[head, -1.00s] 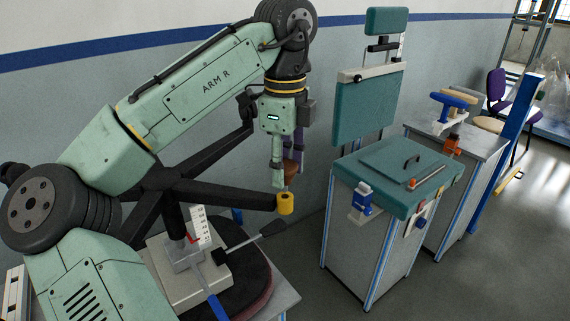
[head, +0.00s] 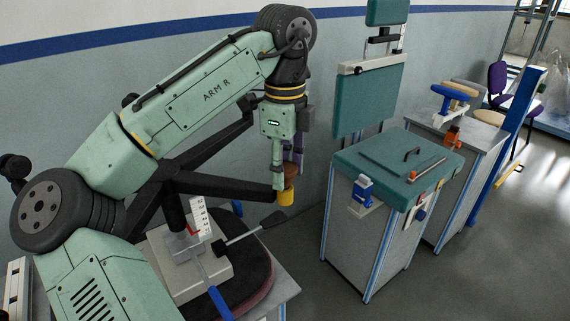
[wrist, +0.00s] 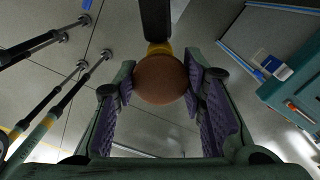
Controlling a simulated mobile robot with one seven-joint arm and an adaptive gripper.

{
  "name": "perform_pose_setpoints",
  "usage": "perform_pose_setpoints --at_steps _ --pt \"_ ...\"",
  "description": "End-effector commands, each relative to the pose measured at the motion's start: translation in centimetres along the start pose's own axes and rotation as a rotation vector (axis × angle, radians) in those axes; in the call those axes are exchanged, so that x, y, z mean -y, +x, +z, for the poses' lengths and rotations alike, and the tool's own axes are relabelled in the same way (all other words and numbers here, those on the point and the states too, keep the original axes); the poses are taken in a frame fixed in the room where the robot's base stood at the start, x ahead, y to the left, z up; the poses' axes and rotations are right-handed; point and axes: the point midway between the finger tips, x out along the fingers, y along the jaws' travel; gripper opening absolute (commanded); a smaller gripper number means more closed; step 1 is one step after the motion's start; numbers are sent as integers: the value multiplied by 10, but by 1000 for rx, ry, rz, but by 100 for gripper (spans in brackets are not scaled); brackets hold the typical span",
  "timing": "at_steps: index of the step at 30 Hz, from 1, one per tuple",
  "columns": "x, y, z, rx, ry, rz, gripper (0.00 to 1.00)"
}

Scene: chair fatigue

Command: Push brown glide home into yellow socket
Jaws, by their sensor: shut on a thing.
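The brown glide (wrist: 160,79) is a round brown piece between the purple-padded fingers of my gripper (wrist: 160,95) in the wrist view. In the head view my gripper (head: 287,175) is shut on the glide (head: 291,171), with its fingers pointing down. The yellow socket (head: 286,196) is at the end of a black chair-base leg, directly below the glide. In the wrist view a little of the yellow socket (wrist: 158,48) shows behind the glide. The glide appears to meet the socket's top; how deep it sits is hidden.
A teal-topped cabinet (head: 365,163) stands to the right, with free floor between. The grey wall is behind.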

Motion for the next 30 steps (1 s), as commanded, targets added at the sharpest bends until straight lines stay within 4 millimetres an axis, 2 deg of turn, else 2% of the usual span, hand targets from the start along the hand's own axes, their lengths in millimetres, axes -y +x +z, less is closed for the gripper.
perform_pose_setpoints --at_steps 11,12,21,30 --pt "0 10 0 0 1 0 13" --pt "0 9 0 0 1 0 40" --pt "0 9 0 0 0 0 60" --pt "0 8 0 0 0 0 61"
